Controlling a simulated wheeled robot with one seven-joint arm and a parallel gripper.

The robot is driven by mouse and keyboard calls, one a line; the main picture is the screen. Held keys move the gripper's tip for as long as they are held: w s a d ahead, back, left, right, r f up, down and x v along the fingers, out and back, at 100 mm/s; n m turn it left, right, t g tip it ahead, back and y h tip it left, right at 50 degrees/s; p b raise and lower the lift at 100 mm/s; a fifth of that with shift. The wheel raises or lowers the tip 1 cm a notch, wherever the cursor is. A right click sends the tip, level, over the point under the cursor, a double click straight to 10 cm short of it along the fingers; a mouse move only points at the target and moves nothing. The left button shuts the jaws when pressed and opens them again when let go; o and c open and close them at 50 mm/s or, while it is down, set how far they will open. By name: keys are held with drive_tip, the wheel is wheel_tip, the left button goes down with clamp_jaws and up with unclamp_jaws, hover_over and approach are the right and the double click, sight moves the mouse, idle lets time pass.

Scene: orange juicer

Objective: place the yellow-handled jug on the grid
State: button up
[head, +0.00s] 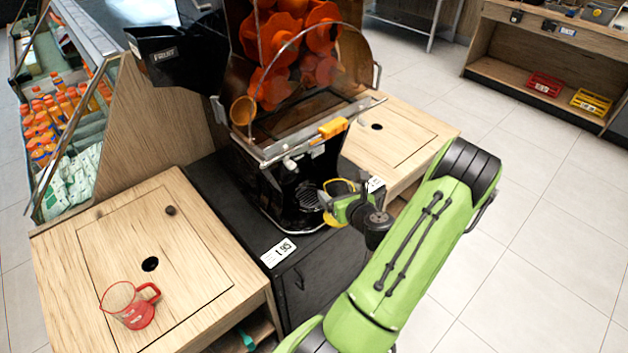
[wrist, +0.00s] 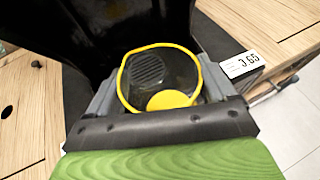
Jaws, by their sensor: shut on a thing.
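The yellow-handled jug is clear with a yellow rim (wrist: 160,46) and sits between the fingers of my gripper (wrist: 155,100) in the wrist view. In the head view the jug (head: 333,218) shows at the front of the black juicer, partly hidden by my gripper (head: 340,205). My gripper is shut on the jug. The grid (head: 309,197) is a dark slatted plate in the juicer's lower bay, just left of the jug. In the wrist view, grid slats (wrist: 148,68) show through the jug's mouth. I cannot tell whether the jug's base touches the grid.
The juicer (head: 290,160) stands on a black cabinet between two wooden counters. A red-handled jug (head: 130,305) stands on the left counter (head: 215,270). An orange lever (head: 332,128) sticks out above my gripper. A price tag (wrist: 242,64) is at the right. The floor at right is clear.

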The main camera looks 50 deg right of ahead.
drive_tip(key=w+d+f+p, duration=0.1)
drive_tip(key=w+d, duration=0.1)
drive_tip(key=w, duration=0.9)
drive_tip(key=shift+w+d+f, duration=0.25)
drive_tip(key=shift+w+d, duration=0.1)
drive_tip(key=shift+f, duration=0.2)
drive_tip(key=o, duration=0.9)
drive_tip(key=shift+r, duration=0.15)
